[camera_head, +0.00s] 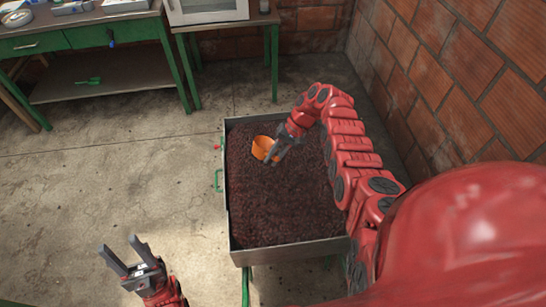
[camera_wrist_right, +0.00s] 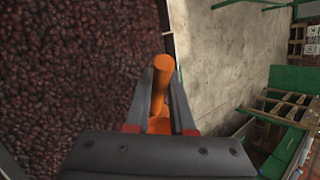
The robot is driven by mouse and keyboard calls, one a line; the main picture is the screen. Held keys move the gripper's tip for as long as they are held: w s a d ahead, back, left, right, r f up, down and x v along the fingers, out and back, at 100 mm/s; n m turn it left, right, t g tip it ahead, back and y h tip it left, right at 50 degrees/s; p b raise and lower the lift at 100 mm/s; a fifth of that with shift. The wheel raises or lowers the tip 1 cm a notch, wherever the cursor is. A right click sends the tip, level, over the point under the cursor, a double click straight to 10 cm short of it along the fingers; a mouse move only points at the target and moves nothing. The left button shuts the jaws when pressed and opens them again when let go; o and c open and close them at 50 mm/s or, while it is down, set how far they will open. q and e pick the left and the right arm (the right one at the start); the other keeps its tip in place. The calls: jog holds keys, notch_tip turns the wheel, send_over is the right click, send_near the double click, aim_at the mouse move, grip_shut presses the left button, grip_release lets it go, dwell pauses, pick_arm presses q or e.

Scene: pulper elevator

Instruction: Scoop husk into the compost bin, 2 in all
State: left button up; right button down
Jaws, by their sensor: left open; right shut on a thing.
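A large metal bin (camera_head: 290,248) full of dark reddish-brown husk (camera_head: 275,215) stands in the middle of the head view. The husk also fills the left side of the right wrist view (camera_wrist_right: 75,75). My right gripper (camera_head: 276,152) is over the husk, shut on the handle of an orange scoop (camera_head: 263,145). The orange handle (camera_wrist_right: 162,75) shows between the fingers in the right wrist view; the scoop's bowl is mostly hidden there. I cannot tell whether husk is in the bowl. My left gripper (camera_head: 126,259) is open and empty above the floor, left of the bin. I cannot identify a separate compost bin.
A green table (camera_head: 110,40) with a lower shelf stands at the back left, and a second green table (camera_head: 225,22) beside it holds a white case. Brick walls (camera_head: 450,70) close in the back and right. The concrete floor (camera_head: 110,165) left of the bin is clear.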

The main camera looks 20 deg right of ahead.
notch_tip(320, 180, down, 17)
jog(key=b, duration=1.5)
jog(key=shift+w, duration=0.1)
dwell(0.6)
